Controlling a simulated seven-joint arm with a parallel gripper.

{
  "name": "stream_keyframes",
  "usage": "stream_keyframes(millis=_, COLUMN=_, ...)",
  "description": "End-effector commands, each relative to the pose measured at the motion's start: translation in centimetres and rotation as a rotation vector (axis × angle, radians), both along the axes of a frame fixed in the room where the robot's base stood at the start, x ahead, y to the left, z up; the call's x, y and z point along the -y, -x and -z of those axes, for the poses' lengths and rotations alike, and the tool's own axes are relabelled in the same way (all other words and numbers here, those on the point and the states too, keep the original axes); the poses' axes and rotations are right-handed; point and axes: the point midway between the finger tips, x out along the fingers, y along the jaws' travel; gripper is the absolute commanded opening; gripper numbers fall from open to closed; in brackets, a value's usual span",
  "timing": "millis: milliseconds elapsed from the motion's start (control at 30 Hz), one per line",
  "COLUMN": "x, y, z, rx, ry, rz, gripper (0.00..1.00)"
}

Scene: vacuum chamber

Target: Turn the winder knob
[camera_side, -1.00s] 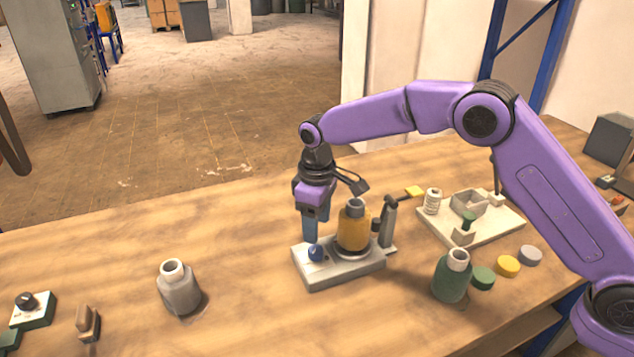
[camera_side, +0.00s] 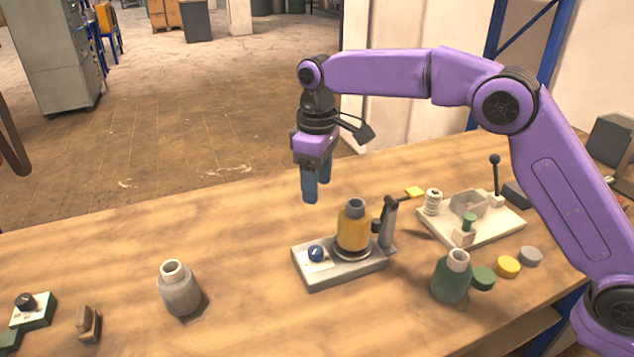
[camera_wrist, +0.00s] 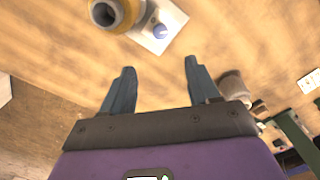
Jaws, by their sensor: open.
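A blue knob (camera_side: 316,253) with a white pointer line sits on a pale plate at the left end of a grey base (camera_side: 322,277). It also shows in the wrist view (camera_wrist: 159,31), beyond the fingertips. A yellow bottle (camera_side: 353,232) with a grey neck stands on the same base, right of the knob. An upright post (camera_side: 388,228) with a yellow-tipped arm stands at the base's right end. My gripper (camera_side: 312,198) hangs above and behind the knob, clear of it, pointing down. In the wrist view its two blue fingers (camera_wrist: 160,68) are apart with nothing between them.
A grey bottle (camera_side: 180,288) stands left of the base. A green bottle (camera_side: 451,277) and several coloured caps (camera_side: 507,267) are at right. A white fixture (camera_side: 470,222) with a lever stands behind them. A dial box (camera_side: 32,310) is far left. Bare table (camera_side: 235,245) separates the grey bottle and base.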

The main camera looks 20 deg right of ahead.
Motion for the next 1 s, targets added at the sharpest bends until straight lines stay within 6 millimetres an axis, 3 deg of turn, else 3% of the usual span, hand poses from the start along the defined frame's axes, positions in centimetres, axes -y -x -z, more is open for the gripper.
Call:
stream_keyframes(millis=167, x=-0.1, y=2.0, z=3.3, rx=-0.037, ry=0.143, rz=-0.062, gripper=0.60)
stream_keyframes(millis=400, x=1.6, y=8.2, z=11.2, rx=-0.073, ry=0.690, rz=-0.349, gripper=0.60)
stream_keyframes(millis=600, x=2.1, y=11.7, z=14.3, rx=0.022, ry=1.151, rz=-0.699, gripper=0.60)
stream_keyframes(millis=800, x=-0.3, y=14.4, z=16.1, rx=0.224, ry=1.526, rz=-1.121, gripper=0.60)
stream_keyframes(millis=1000, x=-3.6, y=17.1, z=17.7, rx=0.421, ry=1.715, rz=-1.463, gripper=0.60)
